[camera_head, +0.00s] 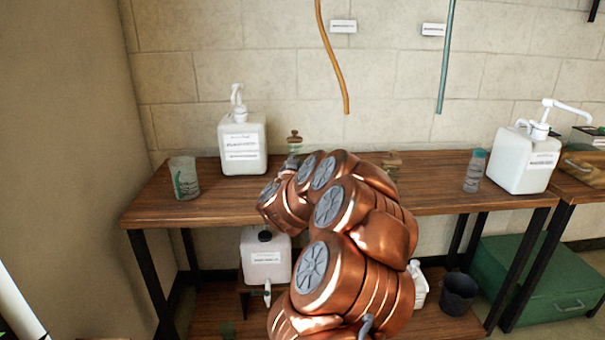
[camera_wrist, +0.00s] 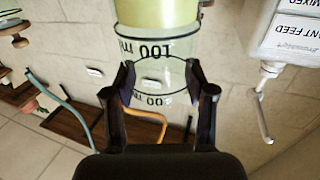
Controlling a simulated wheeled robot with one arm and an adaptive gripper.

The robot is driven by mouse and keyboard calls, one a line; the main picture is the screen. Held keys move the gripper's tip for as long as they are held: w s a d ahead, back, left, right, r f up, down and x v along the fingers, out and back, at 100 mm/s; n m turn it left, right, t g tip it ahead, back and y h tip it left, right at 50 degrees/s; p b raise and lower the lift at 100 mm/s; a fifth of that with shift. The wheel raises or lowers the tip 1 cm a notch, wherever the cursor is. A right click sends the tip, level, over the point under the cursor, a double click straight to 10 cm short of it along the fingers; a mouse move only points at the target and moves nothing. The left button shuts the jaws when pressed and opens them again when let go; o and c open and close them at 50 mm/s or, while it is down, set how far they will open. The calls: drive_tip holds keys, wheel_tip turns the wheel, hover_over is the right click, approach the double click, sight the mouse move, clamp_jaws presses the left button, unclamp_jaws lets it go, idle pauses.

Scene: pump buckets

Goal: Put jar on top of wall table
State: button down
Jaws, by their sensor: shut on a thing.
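In the wrist view, my gripper (camera_wrist: 159,82) is shut on a clear glass jar (camera_wrist: 156,48) with dark printed measuring marks and pale yellow-green at the picture's top end. One finger lies on each side of it. The wooden wall table (camera_head: 455,196) stands against the block wall. A clear beaker (camera_head: 185,178) stands at its left end.
A white pump bottle (camera_head: 241,146) stands left on the table and another (camera_head: 526,158) at its right end. A small clear bottle (camera_head: 475,171) and a partly hidden cork-topped item (camera_head: 392,163) are also there. A green chest (camera_head: 540,280) is below right. Bare tabletop shows right of the arm.

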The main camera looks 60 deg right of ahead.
drive_tip(key=shift+w+d+f, duration=0.1)
drive_tip(key=shift+w+d, duration=0.1)
drive_tip(key=shift+d, duration=0.2)
drive_tip(key=shift+f, duration=1.65)
drive_tip(key=shift+f+b, duration=0.15)
drive_tip(key=shift+b, duration=0.2)
drive_tip(key=shift+c, duration=1.9)
unclamp_jaws()
